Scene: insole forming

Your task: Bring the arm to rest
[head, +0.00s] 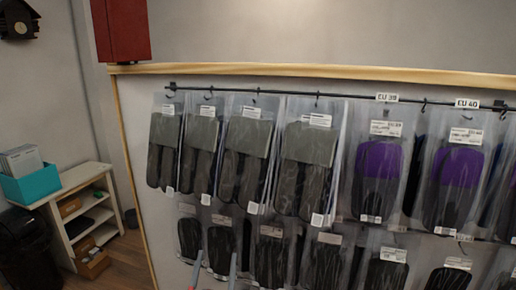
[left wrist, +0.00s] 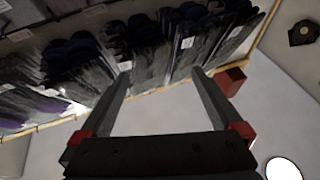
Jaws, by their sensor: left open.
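My left gripper (left wrist: 160,76) is open in the left wrist view, its two long grey fingers spread wide with nothing held between them. Its fingers point toward the hanging packs, which lie beyond the tips. In the head view only small parts of the left gripper (head: 215,266) show at the bottom edge, in front of the lower row of packs. Whether the fingers touch any pack cannot be told. My right gripper is in neither view.
Clear packs of dark insoles (head: 248,150) and purple insoles (head: 380,165) hang in rows from a rail (head: 270,93) on the wall. A red box (head: 121,30) sits above the wooden trim. A white shelf (head: 55,225) with a teal bin (head: 32,184) stands at left.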

